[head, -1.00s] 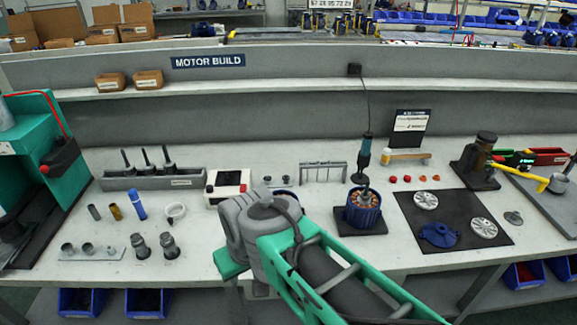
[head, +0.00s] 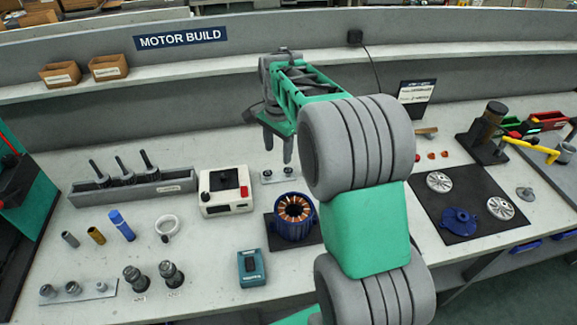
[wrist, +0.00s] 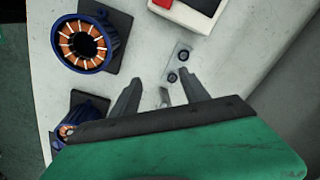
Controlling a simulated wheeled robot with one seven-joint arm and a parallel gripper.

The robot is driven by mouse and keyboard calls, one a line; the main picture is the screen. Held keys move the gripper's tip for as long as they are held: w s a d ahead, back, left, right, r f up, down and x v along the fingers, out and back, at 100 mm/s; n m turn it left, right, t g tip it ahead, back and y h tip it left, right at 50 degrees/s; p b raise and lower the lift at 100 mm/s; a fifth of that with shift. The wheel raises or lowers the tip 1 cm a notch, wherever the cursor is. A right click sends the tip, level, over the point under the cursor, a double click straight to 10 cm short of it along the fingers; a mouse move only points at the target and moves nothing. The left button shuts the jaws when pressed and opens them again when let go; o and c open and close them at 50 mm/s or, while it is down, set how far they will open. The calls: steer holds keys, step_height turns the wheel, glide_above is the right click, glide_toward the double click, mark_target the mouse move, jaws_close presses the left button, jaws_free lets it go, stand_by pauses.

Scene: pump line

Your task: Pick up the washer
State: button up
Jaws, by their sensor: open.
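Two small dark round parts sit on a small light plate behind the blue motor housing. They show in the head view, left part (head: 265,174) and right part (head: 288,171), and in the wrist view, upper part (wrist: 184,55) and lower part (wrist: 172,77). One may be the washer; I cannot tell for sure. My gripper (head: 278,150) is open and empty, pointing down above this plate (head: 277,177). In the wrist view, the two fingers of my gripper (wrist: 157,80) are spread, with the plate just beyond them, nearer the right finger. A white ring (head: 158,228) lies farther left.
A white box (head: 225,191) with a black top stands left of the plate. The blue motor housing (head: 294,216) with copper windings stands in front. A teal device (head: 251,267) and a grey rack (head: 135,187) stand nearby. My arm hides part of the bench on the right.

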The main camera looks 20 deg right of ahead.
mark_target(288, 168)
steer(key=w+d+f+m+p, duration=0.1)
steer(key=w+f, duration=0.1)
steer(key=f, duration=0.2)
steer(key=w+d+f+m, duration=0.2)
steer(key=f, duration=0.2)
steer(key=w+d+f+m+g+p, duration=0.1)
steer(key=w+d+f+m, duration=0.1)
steer(key=f, duration=0.3)
steer(key=shift+d+f+p, duration=0.1)
steer(key=shift+d+p, duration=0.15)
steer(key=shift+p, duration=0.1)
steer(key=shift+f, duration=0.3)
steer(key=shift+f+b, duration=0.25)
steer(key=shift+b, duration=0.1)
steer(key=c, duration=1.1)
